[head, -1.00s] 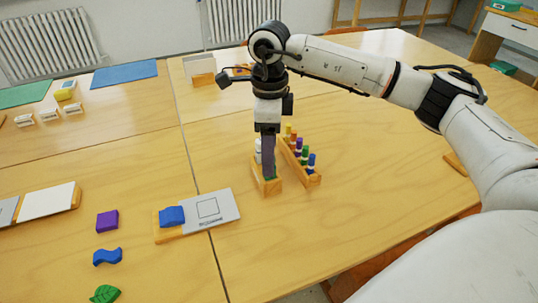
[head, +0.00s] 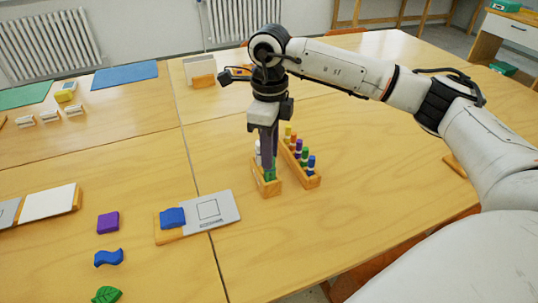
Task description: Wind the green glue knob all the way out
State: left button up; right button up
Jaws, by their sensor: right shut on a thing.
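The green glue knob (head: 270,175) is at the near end of a small wooden rack (head: 268,189). Its lower part shows below my right gripper. My right gripper (head: 270,166) points straight down over the rack, with its fingers shut on the green knob. The fingers hide the knob's upper part, so I cannot tell how far out it stands. A white piece (head: 258,150) stands behind it in the same rack. My left gripper is not in view.
A second wooden rack (head: 313,181) with several coloured knobs stands close on the right. A grey card (head: 212,209) with a blue block (head: 172,217) lies to the left.

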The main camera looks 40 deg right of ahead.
jog(key=m+p, duration=0.1)
jog(key=m, duration=0.3)
jog(key=shift+m, duration=0.3)
jog(key=m, duration=0.4)
jog(key=shift+p, duration=0.4)
jog(key=o, duration=1.5)
